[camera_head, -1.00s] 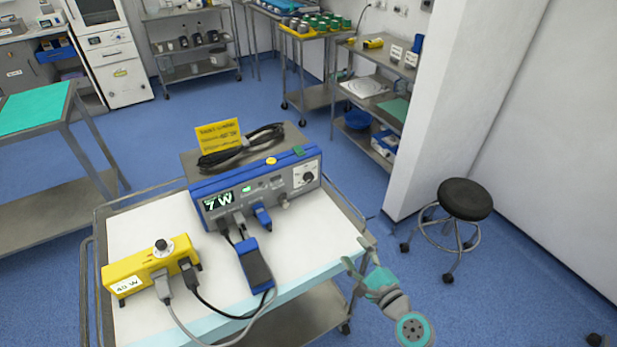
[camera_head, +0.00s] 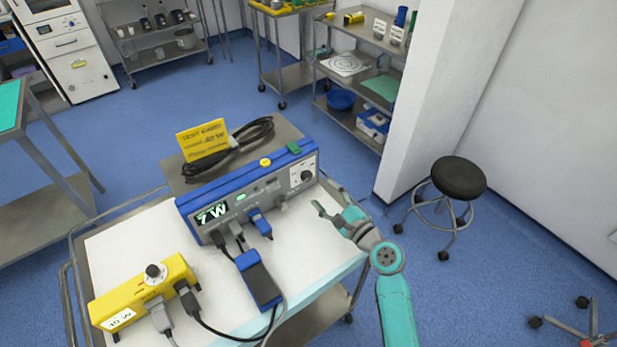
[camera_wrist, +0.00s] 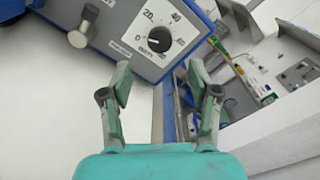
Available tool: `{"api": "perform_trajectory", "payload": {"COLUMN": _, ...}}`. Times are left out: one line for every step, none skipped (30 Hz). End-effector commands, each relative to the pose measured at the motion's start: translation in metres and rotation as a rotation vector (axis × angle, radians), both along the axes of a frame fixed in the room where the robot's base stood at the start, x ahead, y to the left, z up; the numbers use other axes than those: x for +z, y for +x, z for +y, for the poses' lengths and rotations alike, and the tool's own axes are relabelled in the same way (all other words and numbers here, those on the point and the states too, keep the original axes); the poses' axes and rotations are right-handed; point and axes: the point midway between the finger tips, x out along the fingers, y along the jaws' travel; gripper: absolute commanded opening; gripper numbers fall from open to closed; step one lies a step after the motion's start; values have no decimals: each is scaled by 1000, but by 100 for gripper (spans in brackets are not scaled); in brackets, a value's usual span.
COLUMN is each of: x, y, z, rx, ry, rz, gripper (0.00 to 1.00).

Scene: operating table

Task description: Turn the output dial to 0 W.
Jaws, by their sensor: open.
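The output dial is a black knob on a white scale at the right end of the blue and grey generator's front (camera_head: 306,175). In the wrist view the output dial (camera_wrist: 159,39) sits beyond my fingertips, and its white mark points left, near the 0. The generator's display (camera_head: 212,214) reads 7 W. My gripper (camera_head: 325,214) is open and empty, in front of and below the dial, apart from it. In the wrist view my gripper's two fingers (camera_wrist: 160,76) stand either side of the line to the dial.
A grey metal knob or post (camera_wrist: 82,28) sticks out left of the dial. A yellow box (camera_head: 144,291) with its own black knob, a blue-black cabled block (camera_head: 259,279) and a yellow card (camera_head: 203,141) are on or around the trolley. A black stool (camera_head: 458,179) stands right.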

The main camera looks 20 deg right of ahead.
Motion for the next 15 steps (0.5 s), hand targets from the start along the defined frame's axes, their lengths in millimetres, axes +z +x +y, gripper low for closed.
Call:
{"api": "perform_trajectory", "payload": {"x": 1, "y": 10, "z": 4, "rx": 4, "ry": -1, "rz": -2, "gripper": 61}}
{"api": "perform_trajectory", "payload": {"x": 0, "y": 15, "z": 6, "rx": 3, "ry": -2, "rz": -1, "gripper": 61}}
{"api": "perform_trajectory", "payload": {"x": 1, "y": 23, "z": 8, "rx": 2, "ry": -3, "rz": -2, "gripper": 61}}
{"api": "perform_trajectory", "payload": {"x": 1, "y": 28, "z": 10, "rx": 3, "ry": -1, "rz": -2, "gripper": 61}}
{"api": "perform_trajectory", "payload": {"x": 0, "y": 32, "z": 11, "rx": 3, "ry": -1, "rz": 0, "gripper": 61}}
{"api": "perform_trajectory", "payload": {"x": 1, "y": 39, "z": 14, "rx": 3, "ry": -1, "rz": -1, "gripper": 61}}
{"api": "perform_trajectory", "payload": {"x": 1, "y": 43, "z": 15, "rx": 2, "ry": -1, "rz": -1, "gripper": 61}}
{"api": "perform_trajectory", "payload": {"x": 0, "y": 47, "z": 16, "rx": 1, "ry": -1, "rz": 0, "gripper": 61}}
{"api": "perform_trajectory", "payload": {"x": 1, "y": 53, "z": 17, "rx": 1, "ry": -1, "rz": -2, "gripper": 61}}
{"api": "perform_trajectory", "payload": {"x": 1, "y": 56, "z": 19, "rx": 1, "ry": -2, "rz": -1, "gripper": 61}}
{"api": "perform_trajectory", "payload": {"x": 0, "y": 59, "z": 20, "rx": 2, "ry": -2, "rz": 0, "gripper": 61}}
{"api": "perform_trajectory", "payload": {"x": 0, "y": 63, "z": 21, "rx": 2, "ry": -2, "rz": 0, "gripper": 61}}
{"api": "perform_trajectory", "payload": {"x": 0, "y": 65, "z": 22, "rx": 1, "ry": -2, "rz": -1, "gripper": 61}}
{"api": "perform_trajectory", "payload": {"x": 0, "y": 67, "z": 22, "rx": 1, "ry": -2, "rz": -1, "gripper": 61}}
{"api": "perform_trajectory", "payload": {"x": 0, "y": 69, "z": 23, "rx": 0, "ry": -1, "rz": 0, "gripper": 61}}
